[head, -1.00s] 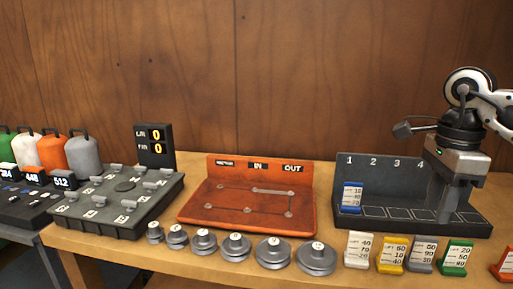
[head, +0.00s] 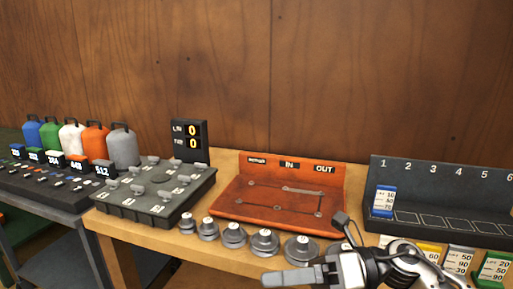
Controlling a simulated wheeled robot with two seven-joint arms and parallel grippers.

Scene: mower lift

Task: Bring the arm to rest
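My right arm comes in from the lower right. Its gripper (head: 290,278) lies low at the bottom of the head view, pointing left, in front of the row of grey pulleys (head: 264,242). It overlaps the largest pulleys in the picture. The fingers show edge-on, so I cannot tell whether they are open or shut, and I see nothing held. My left gripper is out of view.
The dark rack (head: 440,180) has a blue card (head: 384,201) in slot 1; its other visible slots are empty. Several cards, one green (head: 492,269), stand in front. An orange board (head: 280,205), a grey switch panel (head: 155,200) and a display (head: 190,142) reading 0 and 0 stand left.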

